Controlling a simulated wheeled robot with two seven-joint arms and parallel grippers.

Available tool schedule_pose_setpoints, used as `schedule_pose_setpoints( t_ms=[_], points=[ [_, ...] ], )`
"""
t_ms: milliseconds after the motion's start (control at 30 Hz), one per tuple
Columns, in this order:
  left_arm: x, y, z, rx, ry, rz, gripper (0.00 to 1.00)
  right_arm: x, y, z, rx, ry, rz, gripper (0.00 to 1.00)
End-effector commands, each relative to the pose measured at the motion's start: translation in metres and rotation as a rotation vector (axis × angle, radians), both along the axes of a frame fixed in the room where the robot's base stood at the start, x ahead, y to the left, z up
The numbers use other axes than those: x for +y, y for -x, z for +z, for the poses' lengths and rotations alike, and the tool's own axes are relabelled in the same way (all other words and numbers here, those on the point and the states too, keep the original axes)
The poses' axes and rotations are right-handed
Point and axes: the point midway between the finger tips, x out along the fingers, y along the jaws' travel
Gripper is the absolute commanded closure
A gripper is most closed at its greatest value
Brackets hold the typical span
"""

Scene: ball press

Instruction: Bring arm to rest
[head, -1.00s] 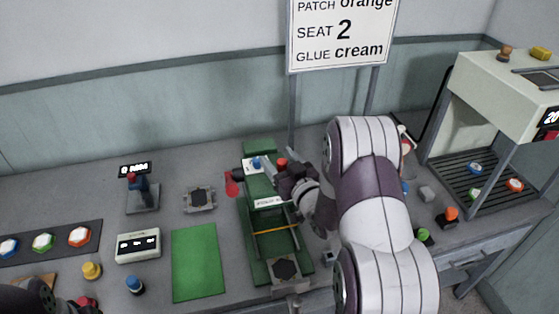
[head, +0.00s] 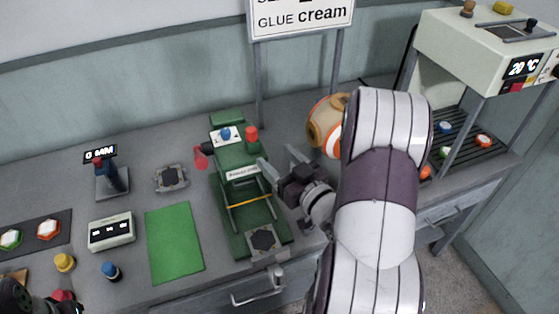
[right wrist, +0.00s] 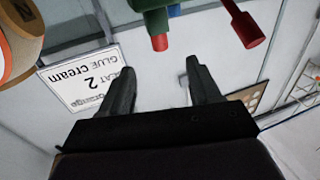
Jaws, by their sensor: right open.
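My right gripper (head: 282,164) is open and empty beside the right edge of the green press (head: 229,226), close to its red knob (head: 251,134). In the right wrist view its two fingers (right wrist: 160,88) are spread with nothing between them. My right arm covers part of the bench to the right. A tan, orange and white ball (head: 322,121) is partly hidden behind that arm; it also shows at the upper left of the right wrist view (right wrist: 18,40). A dark part of my left arm shows at the lower left corner; its fingers cannot be made out.
A green mat (head: 174,243), a white box with a display (head: 111,232) and a small gauge stand (head: 112,182) lie left of the press. A sign (head: 300,17) stands behind it. A beige machine (head: 480,45) with a slatted tray stands at the right.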

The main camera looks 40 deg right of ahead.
Motion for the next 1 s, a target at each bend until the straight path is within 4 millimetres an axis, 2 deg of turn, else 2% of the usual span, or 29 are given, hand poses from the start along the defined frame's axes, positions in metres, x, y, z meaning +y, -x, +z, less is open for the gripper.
schedule_pose_setpoints(
  t_ms=[400, 467, 567, 633, 700, 767, 867, 900, 967, 1000],
  points=[
    [0.0, 0.0, 0.0, 0.0, 0.0, 0.0, 0.57, 0.0, 0.0, -0.004, 0.019, 0.001, -0.001, 0.38],
    [0.0, 0.0, 0.0, 0.0, 0.0, 0.0, 0.57, -0.003, 0.0, -0.019, 0.092, 0.004, -0.014, 0.38],
    [0.0, 0.0, 0.0, 0.0, 0.0, 0.0, 0.57, -0.023, 0.014, -0.07, 0.372, 0.0, -0.115, 0.38],
    [0.0, 0.0, 0.0, 0.0, 0.0, 0.0, 0.57, -0.041, 0.034, -0.103, 0.633, -0.01, -0.213, 0.38],
    [0.0, 0.0, 0.0, 0.0, 0.0, 0.0, 0.57, -0.042, 0.057, -0.123, 0.896, -0.033, -0.276, 0.38],
    [0.0, 0.0, 0.0, 0.0, 0.0, 0.0, 0.57, -0.028, 0.076, -0.128, 1.102, -0.062, -0.298, 0.38],
    [0.0, 0.0, 0.0, 0.0, 0.0, 0.0, 0.57, 0.019, 0.102, -0.116, 1.384, -0.108, -0.267, 0.38],
    [0.0, 0.0, 0.0, 0.0, 0.0, 0.0, 0.57, 0.044, 0.108, -0.105, 1.467, -0.115, -0.226, 0.38],
    [0.0, 0.0, 0.0, 0.0, 0.0, 0.0, 0.57, 0.078, 0.107, -0.09, 1.519, -0.097, -0.153, 0.38],
    [0.0, 0.0, 0.0, 0.0, 0.0, 0.0, 0.57, 0.093, 0.1, -0.083, 1.502, -0.069, -0.109, 0.38]
  ],
)
